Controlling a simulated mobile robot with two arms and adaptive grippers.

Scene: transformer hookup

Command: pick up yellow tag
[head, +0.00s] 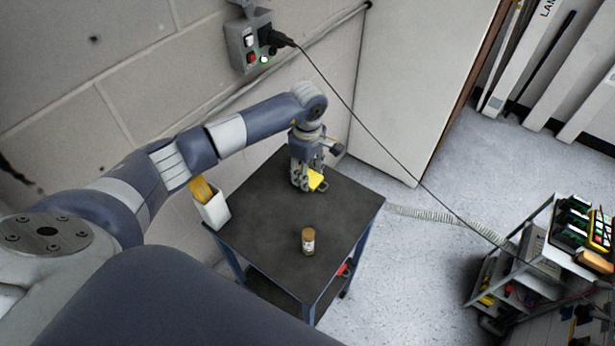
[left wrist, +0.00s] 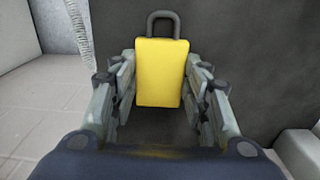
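A yellow block with a dark shackle, like a padlock, (head: 317,181) is at the far part of the dark table top (head: 268,229). My left gripper (head: 311,185) points down at it. In the left wrist view the yellow block (left wrist: 161,75) is between the two fingers of my left gripper (left wrist: 162,78), very near both. I cannot tell whether they press on it. Flat yellow pieces, possibly tags, (head: 201,189) stick up from a white holder (head: 214,211) at the table's left edge, away from the gripper. My right gripper is not in view.
A small brown-capped bottle (head: 308,242) stands on the table's front half. A grey wall box (head: 250,42) has a black plug and cable (head: 350,111) running across to a cart (head: 540,245) at right. The table's middle is clear.

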